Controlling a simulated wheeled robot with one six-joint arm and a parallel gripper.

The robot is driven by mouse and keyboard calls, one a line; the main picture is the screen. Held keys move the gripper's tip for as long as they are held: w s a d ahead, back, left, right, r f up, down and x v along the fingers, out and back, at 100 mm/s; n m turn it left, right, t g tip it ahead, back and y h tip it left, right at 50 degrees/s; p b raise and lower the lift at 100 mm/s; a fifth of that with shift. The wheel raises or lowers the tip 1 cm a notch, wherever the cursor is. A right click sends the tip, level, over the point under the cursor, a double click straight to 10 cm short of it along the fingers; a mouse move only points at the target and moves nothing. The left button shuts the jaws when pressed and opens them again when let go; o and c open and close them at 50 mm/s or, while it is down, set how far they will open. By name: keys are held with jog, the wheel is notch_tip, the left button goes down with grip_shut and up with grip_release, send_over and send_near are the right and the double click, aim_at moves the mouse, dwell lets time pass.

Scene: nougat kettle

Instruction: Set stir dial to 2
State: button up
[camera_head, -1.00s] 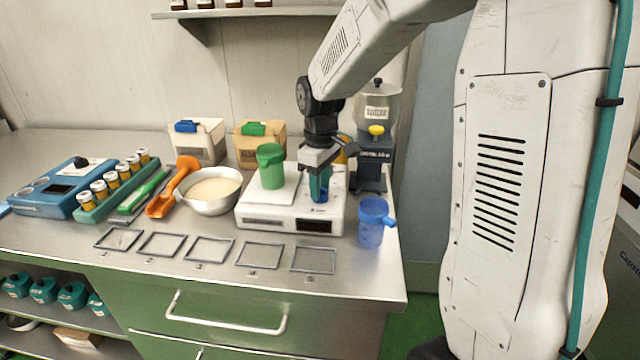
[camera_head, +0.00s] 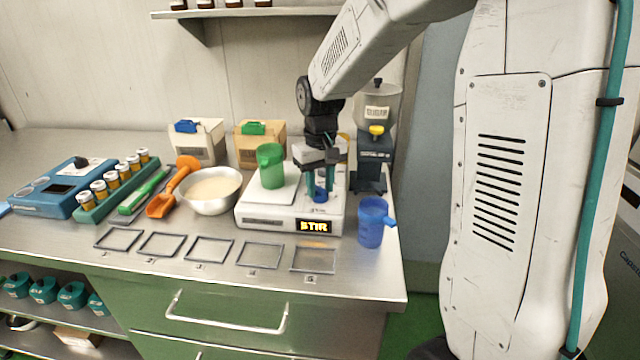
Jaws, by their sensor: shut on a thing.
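The white kettle unit (camera_head: 270,222) stands on the bench, with a green jug (camera_head: 270,168) on its left plate. Its small front display (camera_head: 313,226) is lit and reads "STIR". My gripper (camera_head: 320,192) points down over the right part of the unit. Its teal fingers are shut on a small blue dial (camera_head: 319,194) on the unit's top. The fingers cover most of the dial, so its mark and number cannot be read.
A blue jug (camera_head: 372,222) stands close to the unit's right. A dispenser with a yellow knob (camera_head: 376,130) is behind it. A steel bowl of pale powder (camera_head: 213,191) sits to the left. Several empty square frames (camera_head: 259,255) lie in front.

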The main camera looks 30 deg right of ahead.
aim_at(320, 188)
jog(key=shift+m, duration=1.2)
jog(key=o, duration=1)
jog(key=shift+r, duration=0.1)
notch_tip(320, 188, up, 8)
jog(key=shift+f, duration=0.15)
